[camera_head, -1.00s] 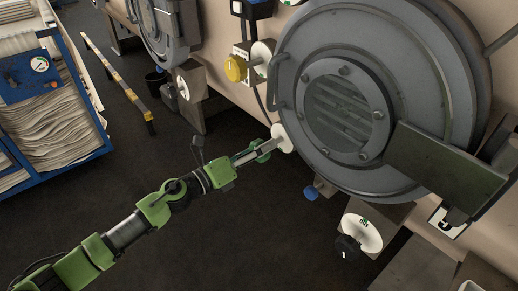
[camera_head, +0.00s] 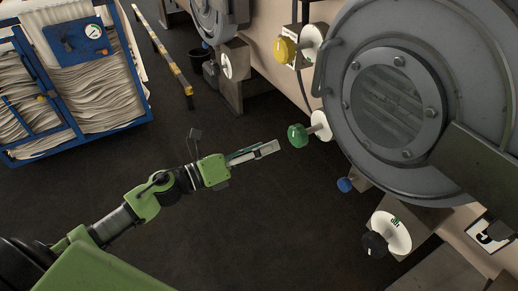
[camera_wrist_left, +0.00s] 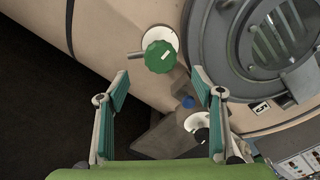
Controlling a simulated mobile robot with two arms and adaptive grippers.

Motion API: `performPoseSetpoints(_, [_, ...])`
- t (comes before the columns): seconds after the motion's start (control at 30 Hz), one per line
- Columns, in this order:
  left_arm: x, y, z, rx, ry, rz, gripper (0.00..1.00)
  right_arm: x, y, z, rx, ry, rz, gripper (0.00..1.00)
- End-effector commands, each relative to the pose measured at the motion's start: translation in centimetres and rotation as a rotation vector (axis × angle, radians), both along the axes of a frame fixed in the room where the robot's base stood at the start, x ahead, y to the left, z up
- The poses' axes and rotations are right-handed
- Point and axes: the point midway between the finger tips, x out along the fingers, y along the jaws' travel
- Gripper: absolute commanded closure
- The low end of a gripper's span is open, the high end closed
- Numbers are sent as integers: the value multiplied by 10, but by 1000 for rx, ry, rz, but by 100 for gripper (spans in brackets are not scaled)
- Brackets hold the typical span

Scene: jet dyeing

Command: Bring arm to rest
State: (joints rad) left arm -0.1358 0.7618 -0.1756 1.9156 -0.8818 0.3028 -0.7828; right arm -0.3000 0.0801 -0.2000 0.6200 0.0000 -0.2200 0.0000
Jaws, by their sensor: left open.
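My left arm comes in from the lower left in the head view, and its left gripper (camera_head: 262,151) is open and empty. The gripper is apart from the green knob (camera_head: 298,136), just to the left of it. In the left wrist view the two fingers (camera_wrist_left: 160,95) stand wide apart, with the green knob (camera_wrist_left: 160,56) ahead, above and between the fingertips. The green knob sits in front of a white disc on the machine's side. My right gripper is not in view.
A large round grey machine door (camera_head: 395,100) fills the right. A yellow knob (camera_head: 285,49), a blue knob (camera_head: 344,185) and a black knob (camera_head: 374,244) stick out near it. A blue cart (camera_head: 95,75) with folded cloth stands at upper left. A yellow-striped rail (camera_head: 163,55) lies beyond. Dark floor between is clear.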

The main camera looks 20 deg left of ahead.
Motion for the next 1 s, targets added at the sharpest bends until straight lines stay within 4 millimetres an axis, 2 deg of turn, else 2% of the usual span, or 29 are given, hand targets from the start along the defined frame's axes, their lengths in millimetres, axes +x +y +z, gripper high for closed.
performPoseSetpoints(0.2, [-6,5,0,1,0,1,39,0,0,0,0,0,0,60])
performPoseSetpoints(0.63, [-6,5,0,0,1,1,39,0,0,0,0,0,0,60])
performPoseSetpoints(0.73, [-2,11,-10,-29,32,25,39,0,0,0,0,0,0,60])
performPoseSetpoints(0.77, [0,16,-17,-50,54,43,39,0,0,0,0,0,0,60])
performPoseSetpoints(0.87, [11,40,-57,-163,174,139,39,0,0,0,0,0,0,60])
performPoseSetpoints(0.97, [15,73,-121,-330,344,282,39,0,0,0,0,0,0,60])
performPoseSetpoints(1.0, [13,85,-149,-401,415,346,39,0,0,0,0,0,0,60])
